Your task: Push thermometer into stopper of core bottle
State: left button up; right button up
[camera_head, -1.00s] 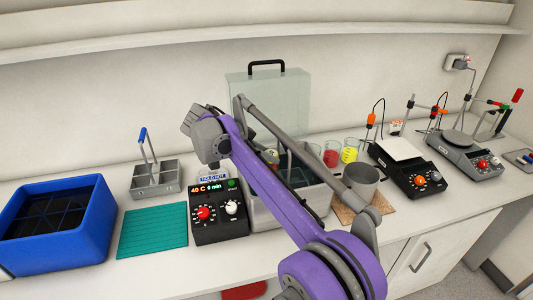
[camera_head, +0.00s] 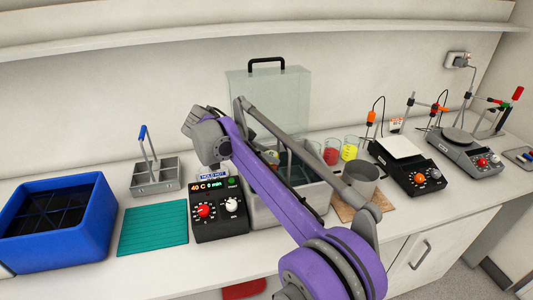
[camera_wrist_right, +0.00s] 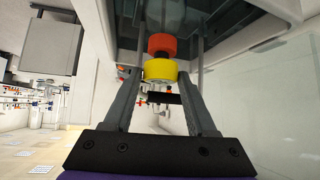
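In the right wrist view a yellow cylindrical piece (camera_wrist_right: 160,70) with a red one (camera_wrist_right: 164,43) beyond it lies in line between the fingertips of my right gripper (camera_wrist_right: 161,80). The fingers stand apart on either side, and a gap seems to show beside the yellow piece. I cannot tell whether these pieces are the thermometer, the stopper or the bottle top. In the head view my purple right arm crosses the grey water bath (camera_head: 262,212) and hides much of its inside. My left gripper is not in view.
The bath's clear lid (camera_head: 268,95) stands raised behind. Left of the bath are a black controller (camera_head: 218,222), a teal mat (camera_head: 153,229), a grey rack (camera_head: 157,183) and a blue crate (camera_head: 97,235). Beakers with red (camera_head: 331,153) and yellow (camera_head: 350,149) liquid stand right.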

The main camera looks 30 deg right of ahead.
jog(key=o, duration=0.4)
jog(key=p+v, duration=0.1)
jog(key=v, duration=1)
jog(key=s+a+f+n+t+y, duration=0.2)
jog(key=s+f+n+y, duration=0.3)
jog(key=s+f+n, duration=0.4)
jog(key=s+a+f+n+t+y, duration=0.3)
jog(key=s+f+n, duration=0.6)
jog(key=s+f, duration=0.7)
jog(key=s+y, duration=0.1)
jog(key=s, duration=0.1)
jog(key=shift+s+a+f+t+y, duration=0.2)
jog(key=shift+s+t+y, duration=0.1)
jog(key=shift+s+y, duration=0.1)
